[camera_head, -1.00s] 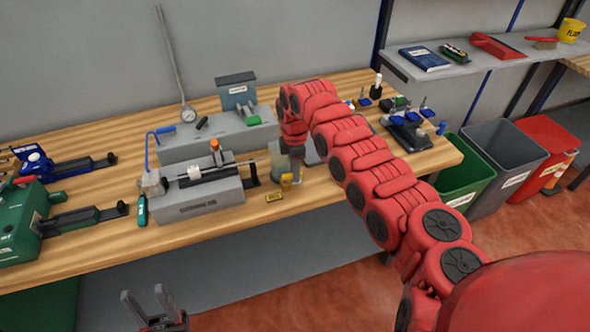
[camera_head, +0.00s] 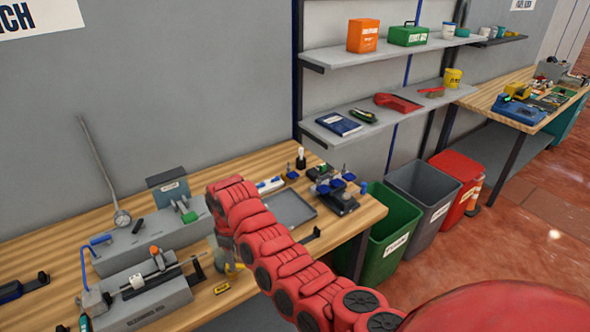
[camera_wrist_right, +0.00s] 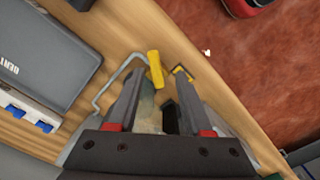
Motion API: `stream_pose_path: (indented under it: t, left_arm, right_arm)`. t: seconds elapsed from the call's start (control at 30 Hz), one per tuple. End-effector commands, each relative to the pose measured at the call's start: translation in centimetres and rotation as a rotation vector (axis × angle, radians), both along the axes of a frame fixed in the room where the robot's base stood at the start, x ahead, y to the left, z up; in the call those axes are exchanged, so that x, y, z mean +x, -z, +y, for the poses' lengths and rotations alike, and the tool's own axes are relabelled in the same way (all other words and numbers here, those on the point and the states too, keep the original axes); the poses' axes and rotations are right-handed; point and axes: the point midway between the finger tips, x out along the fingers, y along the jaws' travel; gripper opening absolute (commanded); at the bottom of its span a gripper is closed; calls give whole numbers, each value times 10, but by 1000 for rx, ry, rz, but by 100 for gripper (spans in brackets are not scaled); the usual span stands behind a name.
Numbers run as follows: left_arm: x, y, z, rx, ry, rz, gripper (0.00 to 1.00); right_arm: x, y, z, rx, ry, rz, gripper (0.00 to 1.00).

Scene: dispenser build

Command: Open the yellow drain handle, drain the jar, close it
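The yellow drain handle (camera_wrist_right: 156,69) shows in the right wrist view, just ahead of and between the fingertips of my right gripper (camera_wrist_right: 155,84). That gripper is open, with a gap on both sides of the handle, and I see no firm hold. A pale, cloudy surface, probably the jar (camera_wrist_right: 148,115), shows between the fingers, mostly hidden. In the head view my right gripper (camera_head: 228,252) points down at the bench, and a small yellow part (camera_head: 238,267) shows beside it. The jar is largely hidden there by my arm. I cannot tell the liquid level. My left gripper is out of view.
A grey machine (camera_head: 150,298) stands left of my gripper on the wooden bench (camera_head: 262,300). A yellow tag (camera_head: 222,288) lies near the front edge. A grey tray (camera_head: 290,209) lies behind my arm. Bins, including a green one (camera_head: 390,245), stand beyond the bench's right end.

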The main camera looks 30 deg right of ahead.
Motion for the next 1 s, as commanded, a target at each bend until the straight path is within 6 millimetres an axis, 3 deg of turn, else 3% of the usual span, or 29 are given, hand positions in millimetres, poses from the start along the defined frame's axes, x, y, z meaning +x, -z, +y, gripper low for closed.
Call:
stream_pose_path:
  t: [0.13, 0.3, 0.7, 0.87, 1.0]
  left_arm:
    - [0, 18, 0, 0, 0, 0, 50]
    - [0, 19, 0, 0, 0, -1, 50]
    - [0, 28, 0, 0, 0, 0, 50]
    - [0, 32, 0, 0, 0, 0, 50]
    - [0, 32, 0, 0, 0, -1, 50]
  right_arm:
    - [2, -25, -1, -1, 0, -8, 50]
    - [2, -63, -3, -2, -1, -7, 50]
    - [1, -124, -2, -5, -3, -5, 50]
    - [0, -143, -1, -4, -2, -3, 50]
    - [25, -133, -3, 51, 29, -89, 50]
